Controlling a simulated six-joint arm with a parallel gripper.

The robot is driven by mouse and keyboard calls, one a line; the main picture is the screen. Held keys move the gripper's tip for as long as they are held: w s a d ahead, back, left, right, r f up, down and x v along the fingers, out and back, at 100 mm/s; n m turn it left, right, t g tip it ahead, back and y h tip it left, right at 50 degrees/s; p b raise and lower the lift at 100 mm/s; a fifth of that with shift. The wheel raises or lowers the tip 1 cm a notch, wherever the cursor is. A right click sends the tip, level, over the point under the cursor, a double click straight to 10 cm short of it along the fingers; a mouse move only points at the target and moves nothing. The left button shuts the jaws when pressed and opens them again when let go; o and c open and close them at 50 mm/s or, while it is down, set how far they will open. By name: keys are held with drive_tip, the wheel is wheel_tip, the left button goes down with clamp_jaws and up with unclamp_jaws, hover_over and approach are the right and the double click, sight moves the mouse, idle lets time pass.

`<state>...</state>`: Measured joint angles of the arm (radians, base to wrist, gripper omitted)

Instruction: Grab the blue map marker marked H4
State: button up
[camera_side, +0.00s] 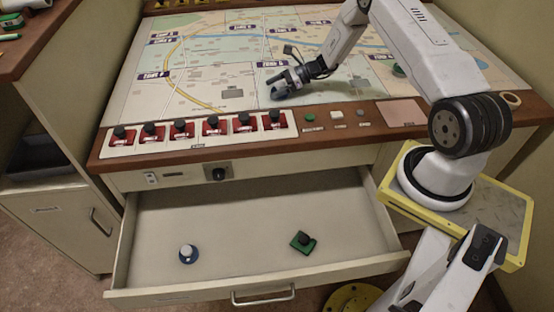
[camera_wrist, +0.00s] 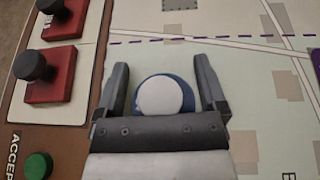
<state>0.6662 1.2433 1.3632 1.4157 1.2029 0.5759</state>
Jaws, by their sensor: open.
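A round blue marker with a white top (camera_wrist: 161,96) shows between the fingers of my gripper (camera_wrist: 161,64) in the wrist view, over the map. The fingers are open on either side of it, with a small gap at each side. No label can be read on it. In the side view my gripper (camera_side: 280,87) is low over the middle of the map, and I cannot make out that marker there. Another round blue marker with a pale knob (camera_side: 188,253) lies in the open drawer.
A green square marker with a dark knob (camera_side: 303,242) lies in the drawer (camera_side: 250,205). A green piece (camera_side: 398,71) is on the map's right side. A row of red switches with black knobs (camera_side: 181,129) lines the console's front edge, beside a green button (camera_side: 310,117).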

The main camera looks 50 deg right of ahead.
clamp_jaws()
drive_tip(key=shift+r, duration=0.15)
drive_tip(key=shift+r, duration=0.75)
drive_tip(key=s+a+r, duration=0.4)
drive_tip(key=s+r, duration=0.7)
drive_tip(key=s, duration=0.2)
drive_tip(key=shift+s+r, duration=0.15)
drive_tip(key=shift+s, duration=0.05)
drive_tip(key=shift+a, duration=0.1)
